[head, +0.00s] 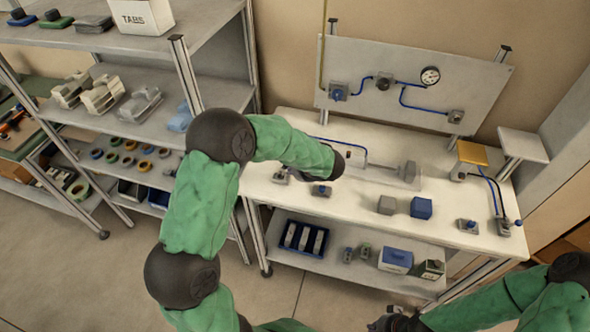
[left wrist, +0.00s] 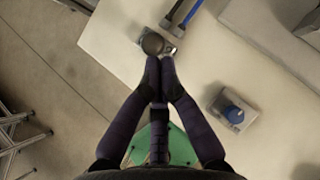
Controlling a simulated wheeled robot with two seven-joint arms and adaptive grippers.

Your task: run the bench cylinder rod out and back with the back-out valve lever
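A valve with a dark round knob (left wrist: 152,43) stands near the bench edge in the left wrist view; in the head view a small valve (head: 281,175) stands at the bench's left end. My left gripper (left wrist: 160,64) has its fingertips together just short of the knob, with nothing visible between them. I cannot tell whether they touch it. In the head view my left arm hides this gripper. The cylinder (head: 410,172) with its thin rod lies on the bench.
A blue-knobbed block (head: 321,189) sits beside the left valve and shows in the left wrist view (left wrist: 232,112). Grey (head: 387,205) and blue (head: 421,208) blocks stand on the bench (head: 350,225). A panel with a gauge (head: 430,76) rises behind. Shelving (head: 215,90) stands left.

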